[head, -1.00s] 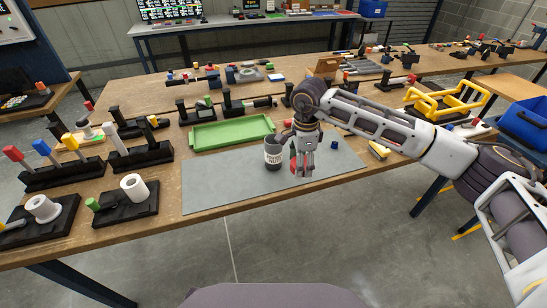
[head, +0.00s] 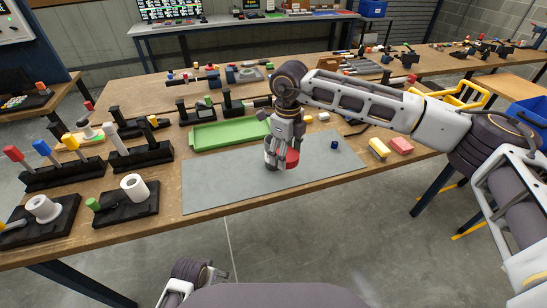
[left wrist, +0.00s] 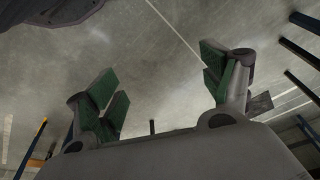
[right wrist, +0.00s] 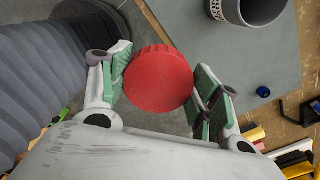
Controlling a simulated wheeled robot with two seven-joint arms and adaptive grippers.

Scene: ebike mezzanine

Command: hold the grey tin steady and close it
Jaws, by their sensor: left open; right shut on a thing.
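The red round lid (right wrist: 158,79) is clamped between the fingers of my right gripper (right wrist: 163,88). In the head view the lid (head: 292,158) shows beside that gripper (head: 282,150), above the grey mat. The grey tin (right wrist: 245,8) stands with its open mouth up at the top edge of the right wrist view, partly cut off and apart from the lid. In the head view the tin is mostly hidden behind my right gripper. My left gripper (left wrist: 165,80) is open and empty, over bare floor, away from the tin.
The grey mat (head: 225,188) lies at the table's front edge, mostly clear. A small blue piece (head: 334,145) lies on its right part. A green tray (head: 230,134) is behind it. Black racks (head: 125,205) stand at the left; yellow and red blocks (head: 400,146) lie right.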

